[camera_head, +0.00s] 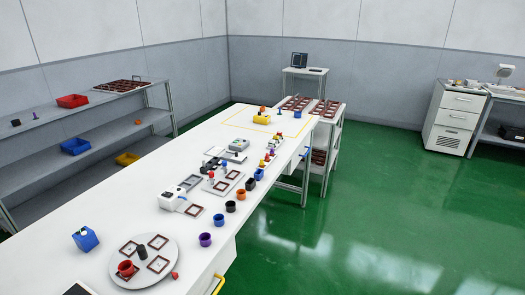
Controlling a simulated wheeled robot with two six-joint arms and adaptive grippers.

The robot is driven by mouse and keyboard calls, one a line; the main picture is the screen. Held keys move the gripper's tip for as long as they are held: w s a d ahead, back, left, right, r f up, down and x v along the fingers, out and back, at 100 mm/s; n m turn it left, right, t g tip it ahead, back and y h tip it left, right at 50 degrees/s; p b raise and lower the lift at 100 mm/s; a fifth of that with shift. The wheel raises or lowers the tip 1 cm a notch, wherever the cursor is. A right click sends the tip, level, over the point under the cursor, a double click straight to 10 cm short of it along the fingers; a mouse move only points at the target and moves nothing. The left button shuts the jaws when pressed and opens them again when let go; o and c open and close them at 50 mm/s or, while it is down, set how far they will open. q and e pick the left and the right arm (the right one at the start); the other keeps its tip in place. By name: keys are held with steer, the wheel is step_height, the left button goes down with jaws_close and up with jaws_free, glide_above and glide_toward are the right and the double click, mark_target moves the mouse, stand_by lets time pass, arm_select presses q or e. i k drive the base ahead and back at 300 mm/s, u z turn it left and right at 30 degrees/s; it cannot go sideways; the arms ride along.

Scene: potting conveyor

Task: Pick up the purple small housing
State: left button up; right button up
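A small purple cup-shaped housing (205,239) stands upright near the right edge of the long white table, to the right of the round white plate. Neither of my grippers shows in the head view.
A round white plate (119,253) holds framed squares and a red cup. A blue box (85,239) stands left of it. A row of black, orange and blue cups runs along the right edge beyond the purple housing. The green floor right of the table is clear.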

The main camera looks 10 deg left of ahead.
mark_target(205, 238)
steer(key=z, duration=0.8)
steer(key=i, duration=3.15)
steer(key=u, duration=3.2)
